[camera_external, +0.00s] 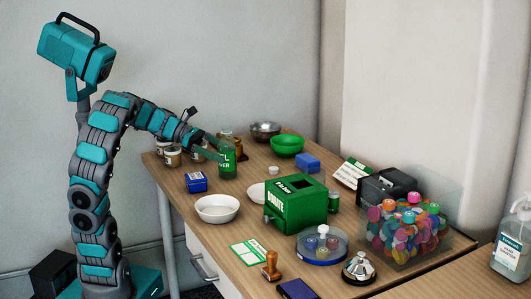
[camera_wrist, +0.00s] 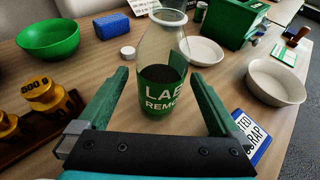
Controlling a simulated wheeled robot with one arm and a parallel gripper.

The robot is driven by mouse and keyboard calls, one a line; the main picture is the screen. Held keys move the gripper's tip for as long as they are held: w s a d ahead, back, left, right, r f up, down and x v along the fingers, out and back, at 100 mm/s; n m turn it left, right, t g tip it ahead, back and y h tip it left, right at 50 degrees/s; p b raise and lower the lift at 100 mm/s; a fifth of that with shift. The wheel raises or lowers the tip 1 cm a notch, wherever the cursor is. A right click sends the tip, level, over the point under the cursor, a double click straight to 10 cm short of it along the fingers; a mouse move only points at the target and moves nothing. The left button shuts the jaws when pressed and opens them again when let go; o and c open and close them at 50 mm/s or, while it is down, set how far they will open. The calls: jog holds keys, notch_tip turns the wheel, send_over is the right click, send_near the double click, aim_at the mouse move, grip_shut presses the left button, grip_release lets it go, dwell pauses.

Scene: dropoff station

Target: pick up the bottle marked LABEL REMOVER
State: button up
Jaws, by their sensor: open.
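The bottle marked LABEL REMOVER (camera_wrist: 162,75) is clear glass with a green label and dark contents. It stands upright on the wooden table (camera_wrist: 100,82). In the wrist view it is just ahead of my gripper (camera_wrist: 160,85), roughly centred between the two green fingers, with part of its label readable as "LAB" and "REMO". In the external view the bottle (camera_external: 227,160) stands at the end of my arm, partly behind my gripper (camera_external: 215,148). My gripper is open. I cannot tell whether a finger touches the bottle.
Brass weights (camera_wrist: 48,92) stand in a tray at left. A green bowl (camera_wrist: 48,38) and blue block (camera_wrist: 111,24) are beyond. At right are a white bowl (camera_wrist: 276,82), a blue box (camera_wrist: 249,136) and a white plate (camera_wrist: 205,51). A green donation box (camera_external: 296,206) stands farther right.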

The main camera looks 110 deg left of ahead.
aim_at(235, 160)
jog(key=shift+f, duration=0.3)
jog(key=shift+w+f, duration=0.25)
jog(key=shift+p+x, duration=0.35)
jog(key=shift+x, duration=1.9)
grip_shut()
jog(key=shift+r, duration=0.15)
